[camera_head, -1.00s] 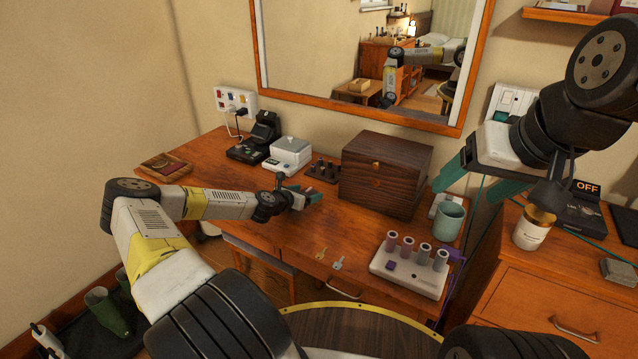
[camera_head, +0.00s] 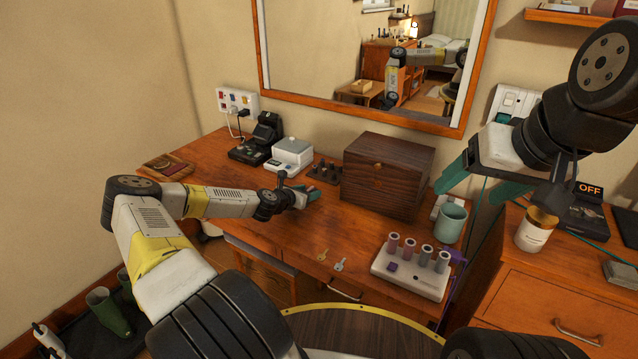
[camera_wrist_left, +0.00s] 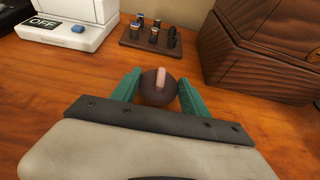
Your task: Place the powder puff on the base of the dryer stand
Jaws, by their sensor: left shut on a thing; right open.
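The powder puff (camera_wrist_left: 153,93) is a round dark brown piece with a pink grip on top, seen in the left wrist view. My left gripper (camera_wrist_left: 160,84) is shut on it at the wooden desktop, a teal finger on each side. In the head view my left gripper (camera_head: 312,191) is low over the desk, left of the wooden box, and the puff is mostly hidden. A black stand with a flat base (camera_head: 248,153) is at the back left of the desk; it appears to be the dryer stand. My right gripper (camera_head: 465,192) is open and empty, raised at the right.
A white scale-like device (camera_head: 290,153), a small peg rack (camera_head: 324,172) and a dark wooden box (camera_head: 386,173) line the desk's back. A teal mug (camera_head: 451,221) and a roller tray (camera_head: 410,272) stand right. Two keys (camera_head: 340,265) lie in front. The desk's left part is mostly clear.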

